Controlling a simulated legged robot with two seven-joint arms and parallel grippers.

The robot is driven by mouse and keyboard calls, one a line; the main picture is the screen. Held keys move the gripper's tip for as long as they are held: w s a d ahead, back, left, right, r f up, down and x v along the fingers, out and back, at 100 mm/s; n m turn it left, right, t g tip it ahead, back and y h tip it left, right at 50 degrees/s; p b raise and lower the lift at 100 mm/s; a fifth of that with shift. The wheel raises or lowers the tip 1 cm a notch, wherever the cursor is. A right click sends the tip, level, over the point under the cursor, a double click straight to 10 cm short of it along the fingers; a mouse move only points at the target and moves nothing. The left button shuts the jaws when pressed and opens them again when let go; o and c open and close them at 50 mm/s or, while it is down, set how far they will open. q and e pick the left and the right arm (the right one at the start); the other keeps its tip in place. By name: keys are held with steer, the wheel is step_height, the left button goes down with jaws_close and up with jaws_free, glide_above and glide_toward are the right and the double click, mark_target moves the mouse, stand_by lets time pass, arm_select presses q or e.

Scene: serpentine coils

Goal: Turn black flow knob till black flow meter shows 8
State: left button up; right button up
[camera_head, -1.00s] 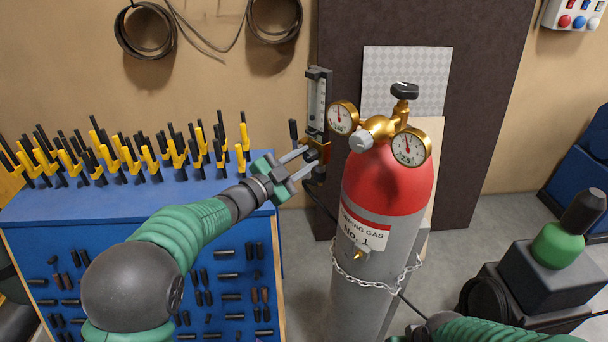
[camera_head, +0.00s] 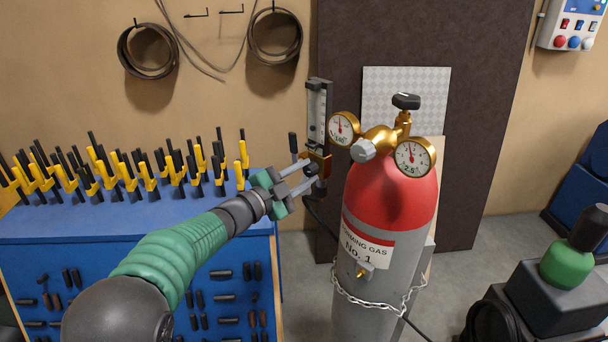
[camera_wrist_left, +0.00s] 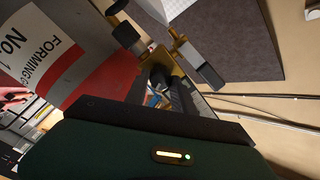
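The black flow meter (camera_head: 317,112) is an upright dark frame with a pale scale tube, left of the gas cylinder's gauges in the head view. Its reading is too small to make out. A brass fitting (camera_head: 320,160) is at its foot. The black flow knob (camera_head: 319,187) seems to be the dark part below the fitting, partly hidden by my fingers. A dark round part shows in the left wrist view (camera_wrist_left: 158,70). My left gripper (camera_head: 312,173) is at the fitting, its two fingers apart; contact with the knob is unclear. My right gripper is out of view.
The red and grey gas cylinder (camera_head: 388,210) stands close right of my left gripper, with two gauges, a brass regulator and a chain (camera_head: 370,303). A blue bench (camera_head: 120,225) with yellow-black clamps is at left. A black box with a green item (camera_head: 566,265) is at right.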

arm_select(q)
steer(key=o, duration=0.4)
steer(key=shift+s+a, duration=0.15)
steer(key=b+v, duration=0.4)
steer(key=v, duration=1.2)
steer(key=shift+s, duration=0.2)
